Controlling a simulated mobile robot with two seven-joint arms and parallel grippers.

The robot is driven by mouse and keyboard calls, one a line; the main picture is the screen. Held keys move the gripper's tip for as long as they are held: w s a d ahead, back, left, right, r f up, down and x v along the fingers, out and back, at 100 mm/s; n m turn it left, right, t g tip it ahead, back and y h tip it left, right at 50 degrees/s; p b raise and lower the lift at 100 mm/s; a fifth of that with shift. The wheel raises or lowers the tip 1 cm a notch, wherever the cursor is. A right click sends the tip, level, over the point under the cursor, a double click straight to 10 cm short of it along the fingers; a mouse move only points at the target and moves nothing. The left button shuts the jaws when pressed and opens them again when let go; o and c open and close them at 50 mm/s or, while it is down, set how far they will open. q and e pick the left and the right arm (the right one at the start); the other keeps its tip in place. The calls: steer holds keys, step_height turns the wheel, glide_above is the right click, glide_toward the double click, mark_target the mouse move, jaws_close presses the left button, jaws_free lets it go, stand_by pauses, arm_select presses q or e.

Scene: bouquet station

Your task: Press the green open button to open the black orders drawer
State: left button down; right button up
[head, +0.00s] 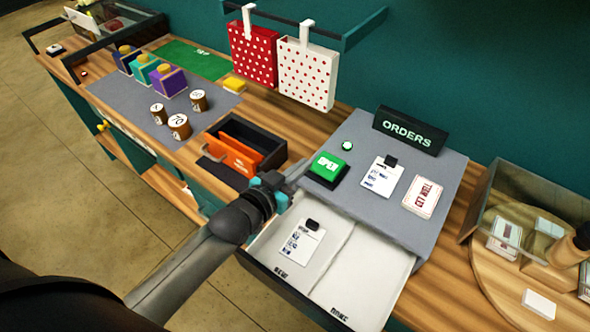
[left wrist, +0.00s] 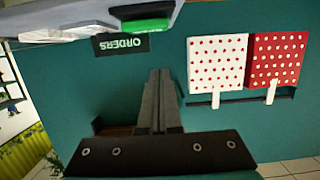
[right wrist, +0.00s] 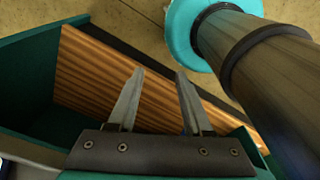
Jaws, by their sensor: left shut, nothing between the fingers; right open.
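The green open button (head: 327,164) sits on its dark base at the left of the grey orders unit top (head: 350,195). It also shows upside down in the left wrist view (left wrist: 146,24). The black orders drawer (head: 360,265) stands pulled out below, with two light compartments and a card (head: 299,243) in the left one. My left gripper (head: 300,169) is shut and empty, just left of the button; I cannot tell whether it touches. My right gripper (right wrist: 158,73) is open and empty, away from the button, above wooden boards.
An ORDERS sign (head: 410,131), a note card (head: 383,177) and a GET WELL card (head: 424,196) are on the unit. A small green light (head: 347,145) is behind the button. An orange-fronted box (head: 232,152) stands left; a clear-walled case (head: 480,200) stands right.

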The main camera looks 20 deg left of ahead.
arm_select(q)
steer(key=shift+v, duration=1.05)
stand_by(0.4)
